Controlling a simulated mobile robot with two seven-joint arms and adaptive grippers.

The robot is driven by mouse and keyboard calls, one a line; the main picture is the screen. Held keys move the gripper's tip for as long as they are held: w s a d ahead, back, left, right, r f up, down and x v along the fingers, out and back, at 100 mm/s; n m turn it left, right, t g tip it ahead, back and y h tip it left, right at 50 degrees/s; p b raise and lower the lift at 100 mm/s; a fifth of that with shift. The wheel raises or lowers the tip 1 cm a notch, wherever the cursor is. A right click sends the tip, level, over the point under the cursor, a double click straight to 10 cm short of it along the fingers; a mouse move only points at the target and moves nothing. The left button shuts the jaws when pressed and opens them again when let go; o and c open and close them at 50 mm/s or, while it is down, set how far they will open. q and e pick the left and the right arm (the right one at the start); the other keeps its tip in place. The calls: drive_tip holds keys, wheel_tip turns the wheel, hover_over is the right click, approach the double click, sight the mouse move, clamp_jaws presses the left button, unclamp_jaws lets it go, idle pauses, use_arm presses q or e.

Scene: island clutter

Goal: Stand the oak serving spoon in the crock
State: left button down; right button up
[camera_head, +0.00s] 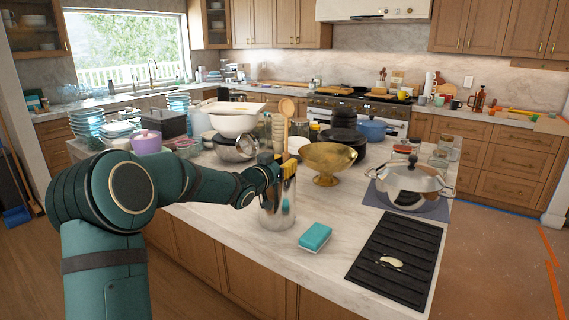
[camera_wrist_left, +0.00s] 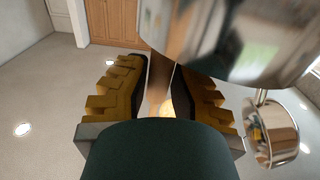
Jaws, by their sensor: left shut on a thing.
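The oak serving spoon (camera_head: 287,108) is upright in the head view, with its round bowl at the top. My left gripper (camera_head: 288,170) is shut on its handle; the wrist view shows the brown handle (camera_wrist_left: 158,82) between the yellow-padded fingers (camera_wrist_left: 155,105). The crock (camera_head: 277,210) is a shiny metal cylinder on the island, directly below and behind my gripper in the head view. A large shiny metal surface (camera_wrist_left: 235,40), likely the crock, fills the upper right of the wrist view. The spoon's lower end is hidden, so I cannot tell whether it is inside the crock. My right gripper is out of view.
A brass footed bowl (camera_head: 327,160) stands close right of the crock. A teal sponge (camera_head: 315,236) lies in front of it. A lidded steel pot (camera_head: 410,182) and black grooved tray (camera_head: 396,258) are farther right. White bowls (camera_head: 234,122) and jars crowd behind.

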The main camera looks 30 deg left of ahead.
use_arm(q)
drive_tip(key=c, duration=0.9)
unclamp_jaws()
drive_tip(key=shift+o, duration=0.2)
drive_tip(key=shift+s, duration=0.1)
drive_tip(key=s+a, duration=0.1)
drive_tip(key=s, duration=1.1)
drive_tip(key=shift+w+r, duration=0.1)
wheel_tip(320, 180, up, 5)
drive_tip(key=p, duration=0.4)
